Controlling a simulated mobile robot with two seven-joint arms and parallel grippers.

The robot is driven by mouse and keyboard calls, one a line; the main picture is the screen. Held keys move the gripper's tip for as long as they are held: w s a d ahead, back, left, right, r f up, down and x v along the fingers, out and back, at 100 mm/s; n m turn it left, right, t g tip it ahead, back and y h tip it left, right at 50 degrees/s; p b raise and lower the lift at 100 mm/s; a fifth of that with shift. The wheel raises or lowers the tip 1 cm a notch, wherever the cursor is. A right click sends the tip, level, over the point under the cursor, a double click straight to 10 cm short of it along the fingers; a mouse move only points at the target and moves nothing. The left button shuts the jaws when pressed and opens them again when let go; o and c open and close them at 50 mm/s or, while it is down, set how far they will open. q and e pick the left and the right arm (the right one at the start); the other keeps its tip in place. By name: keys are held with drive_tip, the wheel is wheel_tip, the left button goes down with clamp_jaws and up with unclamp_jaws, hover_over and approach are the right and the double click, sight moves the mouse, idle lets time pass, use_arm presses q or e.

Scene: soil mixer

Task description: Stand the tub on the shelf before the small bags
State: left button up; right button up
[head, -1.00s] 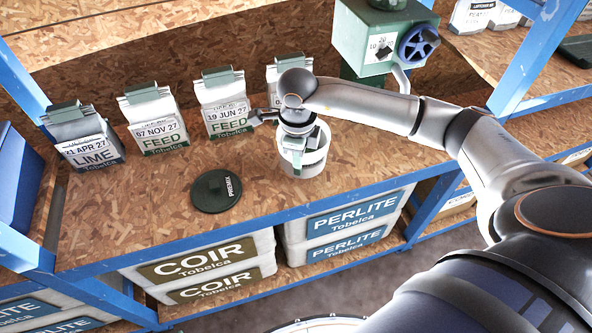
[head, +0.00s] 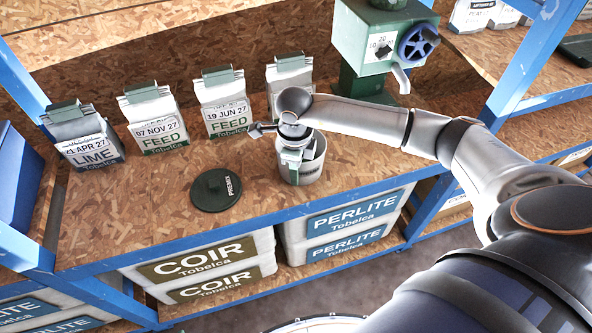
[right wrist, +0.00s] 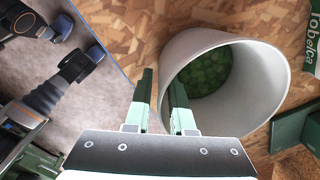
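The tub (head: 312,166), a grey-white round pot, stands upright on the wooden shelf (head: 130,215), in front of the row of small bags. Green pellets show inside it in the right wrist view (right wrist: 205,72). My right gripper (head: 291,160) is at the tub's near-left rim. In the right wrist view its fingers (right wrist: 163,95) straddle the tub wall, one outside and one inside, with a gap visible beside the wall. The small bags are a LIME bag (head: 88,145), two FEED bags (head: 157,125) (head: 224,108) and one partly hidden bag (head: 290,78). My left gripper is out of view.
A dark green PREMIX lid (head: 216,190) lies left of the tub. A green dispenser (head: 362,45) with a blue wheel stands behind right. COIR (head: 205,260) and PERLITE (head: 350,215) sacks fill the level below. Blue posts (head: 540,55) frame the shelf.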

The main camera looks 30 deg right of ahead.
drive_tip(key=shift+o, duration=0.7)
drive_tip(key=shift+r, duration=0.25)
wheel_tip(320, 180, up, 12)
drive_tip(key=shift+s+a, duration=0.2)
